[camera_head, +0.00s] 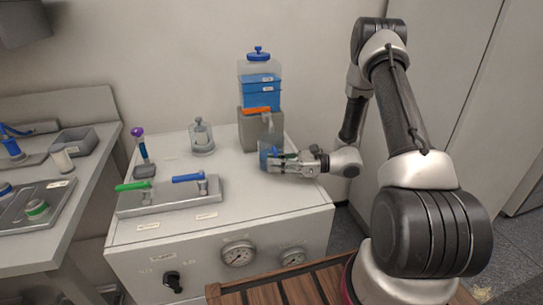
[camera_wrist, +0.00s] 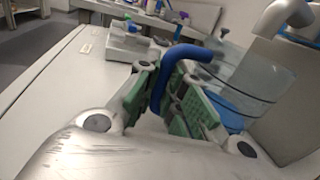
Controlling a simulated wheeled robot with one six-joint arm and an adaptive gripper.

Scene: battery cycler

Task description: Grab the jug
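The jug (camera_head: 264,158) is a clear vessel with blue liquid, standing on the white bench top in front of a grey stand. In the wrist view the jug (camera_wrist: 240,85) is at the right, with a blue handle (camera_wrist: 163,78) reaching towards me. My gripper (camera_head: 277,160) is level with the jug at its right side and hides part of it. In the wrist view my gripper (camera_wrist: 160,105) has its green-padded fingers apart, one on each side of the handle. A gap shows between the pads; contact with the handle is unclear.
A lidded tank of blue liquid (camera_head: 260,92) stands on the grey stand (camera_head: 262,130) behind the jug. A glass jar (camera_head: 202,138), a purple-topped tool (camera_head: 140,145) and a tray with green and blue handles (camera_head: 172,197) are to the left. The front right bench top is clear.

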